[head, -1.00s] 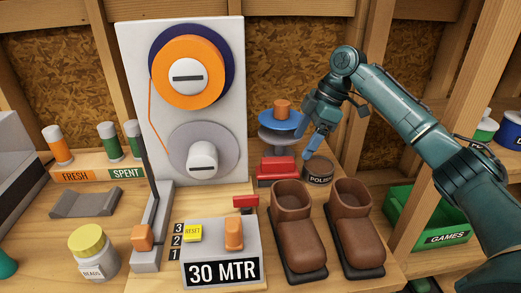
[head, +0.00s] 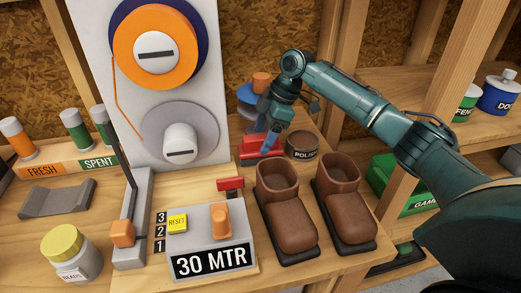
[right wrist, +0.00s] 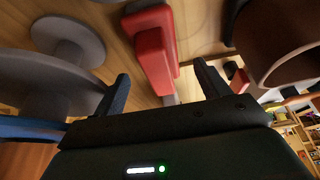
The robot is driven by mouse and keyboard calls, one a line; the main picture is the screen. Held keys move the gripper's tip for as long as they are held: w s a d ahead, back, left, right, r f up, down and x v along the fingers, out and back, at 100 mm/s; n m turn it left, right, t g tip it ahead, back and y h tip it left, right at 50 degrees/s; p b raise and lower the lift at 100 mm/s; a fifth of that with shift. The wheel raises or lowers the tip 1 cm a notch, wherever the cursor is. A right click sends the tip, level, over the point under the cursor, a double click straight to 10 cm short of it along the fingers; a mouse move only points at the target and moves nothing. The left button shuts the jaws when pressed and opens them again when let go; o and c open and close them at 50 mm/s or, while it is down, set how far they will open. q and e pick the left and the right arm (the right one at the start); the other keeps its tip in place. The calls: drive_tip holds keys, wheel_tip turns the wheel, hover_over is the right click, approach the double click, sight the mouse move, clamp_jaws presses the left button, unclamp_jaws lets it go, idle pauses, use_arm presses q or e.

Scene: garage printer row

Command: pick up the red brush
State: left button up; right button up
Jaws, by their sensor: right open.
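The red brush (head: 250,158) lies on the bench behind the brown boots, left of the polish tin (head: 303,146). My right gripper (head: 271,142) is just above it, and its finger hides part of the brush in the head view. In the right wrist view the red brush (right wrist: 154,50) lies ahead of the two fingers, between their lines. The right gripper (right wrist: 161,76) is open and empty there. I cannot tell whether a finger touches the brush. My left gripper is not in view.
A spool stand with a blue disc (head: 250,94) stands close behind the brush; its grey disc (right wrist: 45,85) is near one finger. Brown boots (head: 290,222) stand in front. A red lever (head: 230,184) and the 30 MTR counter box (head: 205,240) are at the front left.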

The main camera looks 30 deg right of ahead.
sight(262, 136)
drive_tip(key=x, duration=0.4)
drive_tip(key=shift+c, duration=0.5)
